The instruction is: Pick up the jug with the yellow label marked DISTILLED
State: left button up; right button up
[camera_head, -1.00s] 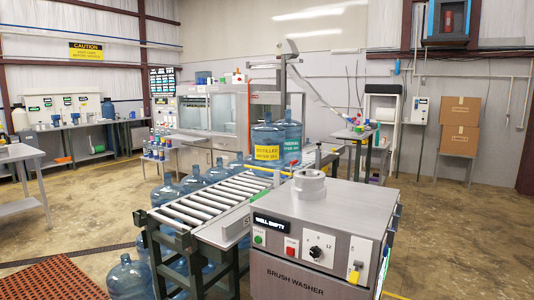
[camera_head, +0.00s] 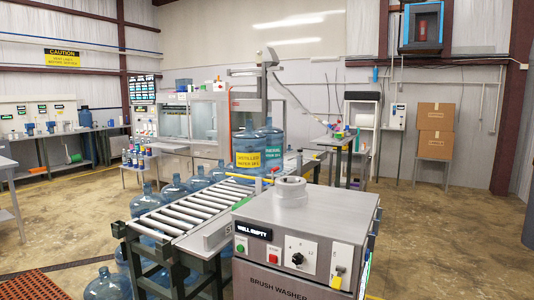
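The jug with the yellow DISTILLED label (camera_head: 249,158) is a large blue translucent water jug. It stands upright at the far end of the roller conveyor (camera_head: 190,210). A second blue jug with a green label (camera_head: 274,150) stands beside it on the right, slightly behind and partly overlapped by it. The base of the yellow-labelled jug is partly hidden by a yellow bar. Neither of my grippers shows in the head view.
The grey brush washer (camera_head: 300,240) stands close in front, right of the conveyor. Several blue jugs (camera_head: 145,203) stand along the conveyor's left side. A red mat (camera_head: 35,286) lies at lower left. Open floor (camera_head: 440,230) lies to the right.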

aim_at(249, 145)
jog(key=i+l+z, duration=0.8)
jog(key=z, duration=0.2)
jog(key=i+l+z, duration=0.15)
jog(key=i+z, duration=0.15)
jog(key=i, duration=0.2)
jog(key=i+z, duration=0.35)
jog(key=i, duration=0.2)
jog(key=i+u, duration=0.25)
jog(key=i, duration=0.35)
jog(key=i+u, duration=0.2)
jog(key=i, duration=0.45)
jog(key=i+l+u, duration=0.25)
jog(key=i, duration=0.35)
jog(key=i+u, duration=0.15)
jog(key=i, duration=0.35)
jog(key=i+u, duration=0.15)
jog(key=i, duration=0.3)
jog(key=i+u, duration=0.15)
jog(key=i, duration=0.35)
jog(key=i+l+u, duration=0.15)
jog(key=i, duration=0.3)
jog(key=i+l+u, duration=0.15)
jog(key=i, duration=0.3)
jog(key=l, duration=0.1)
